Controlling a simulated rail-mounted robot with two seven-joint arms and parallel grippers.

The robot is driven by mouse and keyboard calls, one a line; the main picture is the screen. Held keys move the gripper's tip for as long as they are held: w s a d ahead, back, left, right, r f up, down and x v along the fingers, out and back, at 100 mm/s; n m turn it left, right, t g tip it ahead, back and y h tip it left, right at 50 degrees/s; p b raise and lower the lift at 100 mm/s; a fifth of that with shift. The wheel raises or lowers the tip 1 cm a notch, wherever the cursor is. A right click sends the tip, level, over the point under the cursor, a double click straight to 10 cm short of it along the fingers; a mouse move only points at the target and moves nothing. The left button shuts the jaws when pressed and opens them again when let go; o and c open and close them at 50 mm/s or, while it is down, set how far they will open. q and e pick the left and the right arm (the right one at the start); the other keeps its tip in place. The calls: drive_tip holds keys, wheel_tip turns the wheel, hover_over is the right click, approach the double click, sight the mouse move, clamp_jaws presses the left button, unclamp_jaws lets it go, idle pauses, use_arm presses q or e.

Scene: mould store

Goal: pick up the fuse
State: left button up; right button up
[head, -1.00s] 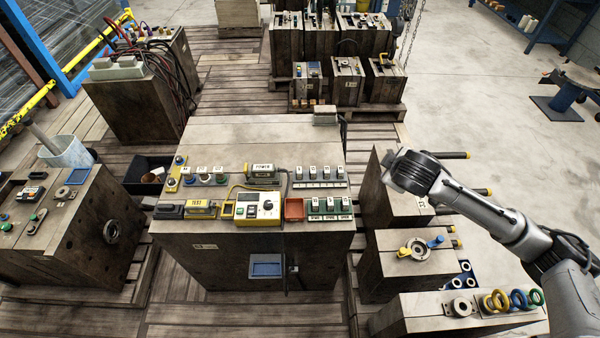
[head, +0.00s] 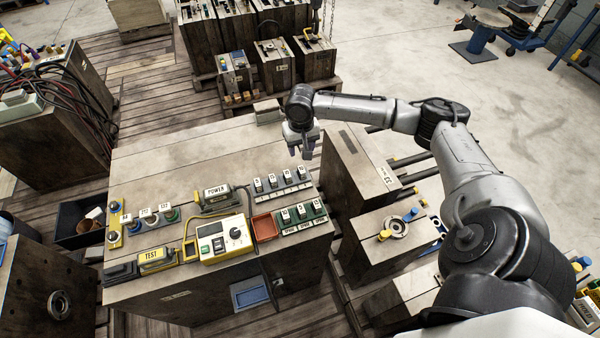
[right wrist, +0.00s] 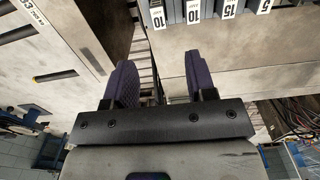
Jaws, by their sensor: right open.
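A row of grey fuses (head: 280,183) with white number labels stands in a holder at the right of the wooden block's top. A second row of labelled fuses (head: 303,213) sits in a green rack marked SPARE in front of it. In the right wrist view, fuses (right wrist: 193,10) labelled 10, 10, 15 and 5 show at the top edge, cut off. My right gripper (head: 303,152) points down above the block's back right edge, behind the rows. Its purple-padded fingers (right wrist: 160,82) are apart with nothing between them. My left gripper is in no view.
A yellow meter (head: 222,240), a red tray (head: 265,227), a POWER module (head: 216,195) and a yellow TEST unit (head: 157,258) share the top. The back of the wooden block (head: 190,158) is clear. Lower blocks (head: 360,180) stand to the right.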

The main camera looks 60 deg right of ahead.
drive_tip(key=b, duration=0.1)
hover_over(302, 169)
drive_tip(key=f, duration=0.6)
drive_tip(key=shift+a, duration=0.2)
drive_tip(key=shift+w+d+f, duration=0.1)
drive_tip(key=shift+f, duration=0.4)
wheel_tip(302, 169, down, 4)
drive_tip(key=shift+f+b, duration=0.1)
drive_tip(key=shift+b, duration=1.1)
drive_tip(key=shift+f, duration=0.5)
clamp_jaws()
